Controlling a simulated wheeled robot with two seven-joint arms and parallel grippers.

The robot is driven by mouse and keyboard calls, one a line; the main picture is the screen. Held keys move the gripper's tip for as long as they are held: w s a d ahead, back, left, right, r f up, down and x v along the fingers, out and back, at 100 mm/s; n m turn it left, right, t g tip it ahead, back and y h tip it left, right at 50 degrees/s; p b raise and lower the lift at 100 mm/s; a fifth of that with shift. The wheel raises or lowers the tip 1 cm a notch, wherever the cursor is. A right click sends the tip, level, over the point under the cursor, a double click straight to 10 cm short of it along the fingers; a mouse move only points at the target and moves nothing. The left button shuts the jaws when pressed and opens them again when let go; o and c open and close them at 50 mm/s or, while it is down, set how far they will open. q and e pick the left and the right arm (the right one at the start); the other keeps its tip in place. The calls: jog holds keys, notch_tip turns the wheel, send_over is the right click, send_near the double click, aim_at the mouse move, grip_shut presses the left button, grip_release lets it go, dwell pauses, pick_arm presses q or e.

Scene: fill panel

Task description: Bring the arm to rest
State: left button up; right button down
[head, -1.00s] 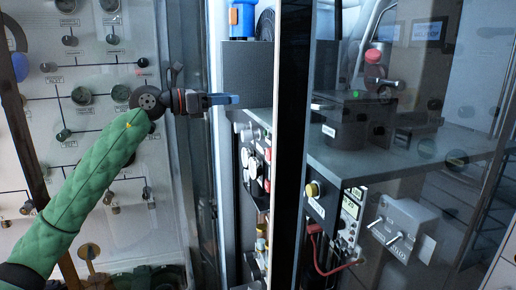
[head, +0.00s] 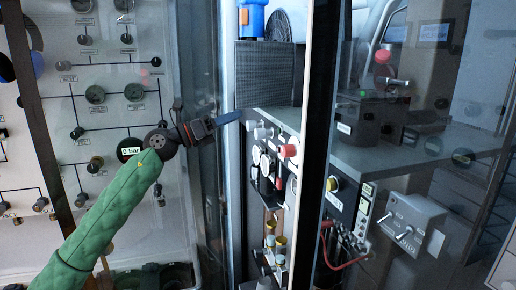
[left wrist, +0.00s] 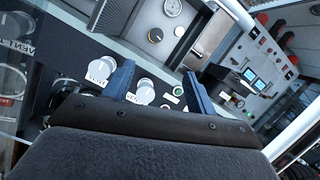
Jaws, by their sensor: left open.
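My left arm, in a green quilted sleeve, comes in from the lower left in the head view. Its gripper (head: 228,118) is in front of the edge of the opening beside the panel and holds nothing. In the left wrist view the two blue fingers (left wrist: 158,82) stand apart, so the gripper is open. Beyond the fingers are white knobs (left wrist: 145,91) with labels; I cannot tell how close the fingertips are to them. My right gripper is in neither view.
A panel with gauges and valves (head: 95,95) stands at the left. A glass door with a dark frame (head: 319,130) is right of the gripper. Behind it are a grey shelf (head: 385,158) and a grey box (head: 412,222). A black box (head: 268,75) stands beyond the gripper.

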pick_arm(q)
jog(key=a+f+n+t+y, duration=0.35)
jog(key=f+n+y, duration=0.25)
jog(key=f+n, duration=0.6)
jog(key=s+a+f+n+t+y, duration=0.15)
jog(key=f+n+t+y, duration=0.35)
jog(key=f+n, duration=0.65)
jog(key=a+f+n+t+y, duration=0.5)
jog(key=f+n, duration=0.4)
jog(key=f, duration=0.6)
jog(key=s+f+n+g+y, duration=0.35)
jog(key=s+f, duration=0.25)
jog(key=f, duration=0.5)
jog(key=s+f+n+g+y, duration=0.2)
jog(key=s+f+g, duration=0.25)
jog(key=f, duration=0.65)
jog(key=s+d+f+n+g, duration=0.1)
jog(key=s+f+g, duration=0.3)
jog(key=s+f, duration=0.3)
jog(key=s+d+f+n+g+h, duration=0.1)
jog(key=s+f+g, duration=0.3)
jog(key=s, duration=1.3)
jog(key=s+d+f+n+g+h, duration=0.1)
jog(key=s+f+n+g, duration=0.2)
jog(key=s+f, duration=0.8)
jog(key=shift+s+f+g, duration=0.25)
jog(key=shift+s+g, duration=0.2)
jog(key=shift+s, duration=0.45)
jog(key=shift+h, duration=0.25)
